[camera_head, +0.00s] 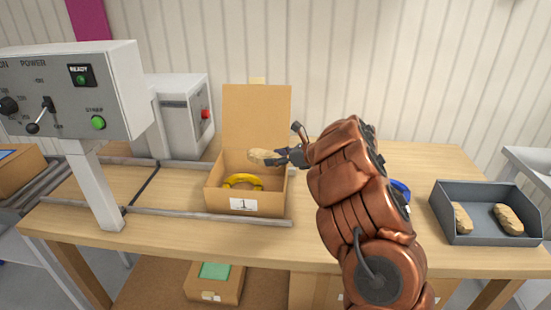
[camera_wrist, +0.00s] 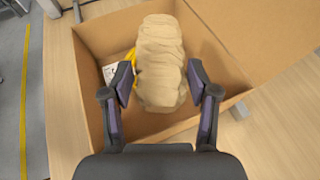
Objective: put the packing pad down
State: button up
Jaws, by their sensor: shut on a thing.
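My gripper (camera_head: 281,156) is shut on a tan, wrinkled packing pad (camera_head: 263,156). It holds the pad over the open cardboard box labelled 1 (camera_head: 218,199), near the box's raised lid. In the wrist view the pad (camera_wrist: 161,62) sits between the two dark fingers (camera_wrist: 161,88), above the box interior. A yellow ring-shaped thing (camera_head: 243,180) lies in the box. In the wrist view the pad partly hides it, and only a yellow edge (camera_wrist: 131,57) shows.
A grey tray (camera_head: 463,238) at the right holds two more tan pads (camera_head: 508,219). A blue thing (camera_head: 401,187) is partly hidden behind my arm. A control panel (camera_head: 70,95) stands at the left, with metal rails (camera_head: 180,214) beside the box. The wooden table (camera_head: 425,160) is clear at the back right.

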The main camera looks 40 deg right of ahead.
jog(key=shift+f+b, duration=0.5)
jog(key=shift+b, duration=0.4)
jog(key=o, duration=0.9)
jog(key=shift+r+p, duration=0.2)
jog(key=shift+p, duration=0.1)
jog(key=shift+r+p, duration=0.6)
jog(key=shift+p, duration=0.4)
jog(key=shift+s+d+f, duration=0.1)
jog(key=shift+s+d, duration=0.05)
jog(key=shift+s, duration=0.05)
jog(key=shift+b+v, duration=2.35)
jog(key=shift+v, duration=3.4)
